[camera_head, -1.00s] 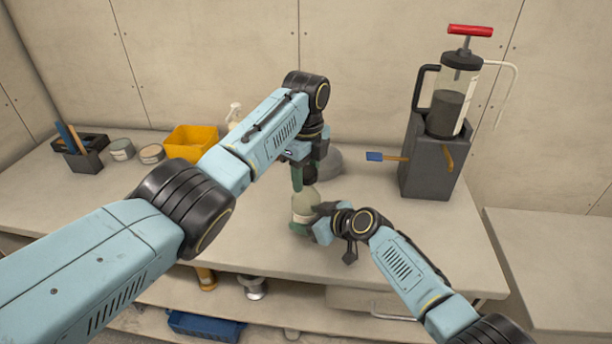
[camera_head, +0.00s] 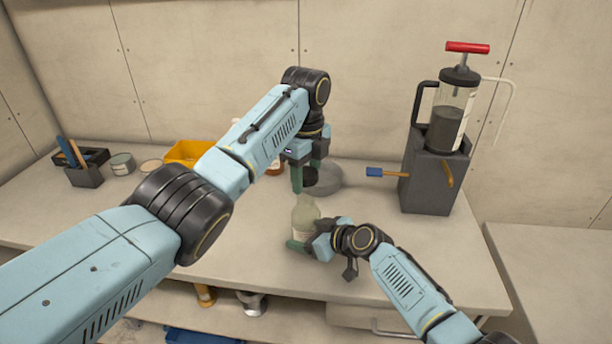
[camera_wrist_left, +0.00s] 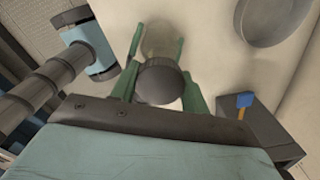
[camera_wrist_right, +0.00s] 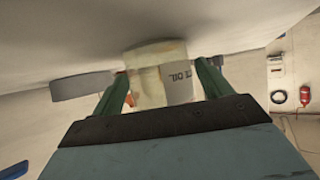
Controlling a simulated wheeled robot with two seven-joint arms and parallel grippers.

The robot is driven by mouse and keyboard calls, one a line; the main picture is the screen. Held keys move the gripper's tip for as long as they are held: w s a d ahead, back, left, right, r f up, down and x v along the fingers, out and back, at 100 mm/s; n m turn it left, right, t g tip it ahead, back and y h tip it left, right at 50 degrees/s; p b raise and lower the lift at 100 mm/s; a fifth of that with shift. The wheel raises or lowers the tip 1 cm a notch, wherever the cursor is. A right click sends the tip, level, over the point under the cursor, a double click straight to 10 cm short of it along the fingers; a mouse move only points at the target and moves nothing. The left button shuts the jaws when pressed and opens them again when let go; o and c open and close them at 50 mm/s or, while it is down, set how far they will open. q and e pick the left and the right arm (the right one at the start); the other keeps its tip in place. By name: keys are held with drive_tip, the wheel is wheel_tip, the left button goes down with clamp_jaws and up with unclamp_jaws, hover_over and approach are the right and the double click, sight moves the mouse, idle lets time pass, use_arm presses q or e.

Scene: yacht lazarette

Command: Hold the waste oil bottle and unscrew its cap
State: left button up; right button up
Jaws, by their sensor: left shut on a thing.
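The waste oil bottle (camera_head: 305,214), pale and translucent with a white label, stands upright on the bench; in the right wrist view the bottle (camera_wrist_right: 148,75) shows part of its lettering. My right gripper (camera_head: 312,243) is shut on the bottle's body from the right, a finger on each side. My left gripper (camera_head: 308,184) points down above the bottle, shut on the dark round cap (camera_wrist_left: 160,80). In the head view the bottle's narrow top shows below the left fingers, and the cap appears raised above it. The exact gap is partly hidden by the fingers.
A grey round container (camera_head: 326,181) stands close behind the grippers. A grey box with a clear, red-handled pump (camera_head: 452,120) stands to the right. A yellow bin (camera_head: 188,152) and a tool holder (camera_head: 84,174) are at the left. The bench front is clear.

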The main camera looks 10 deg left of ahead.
drive_tip(key=shift+o, duration=0.9)
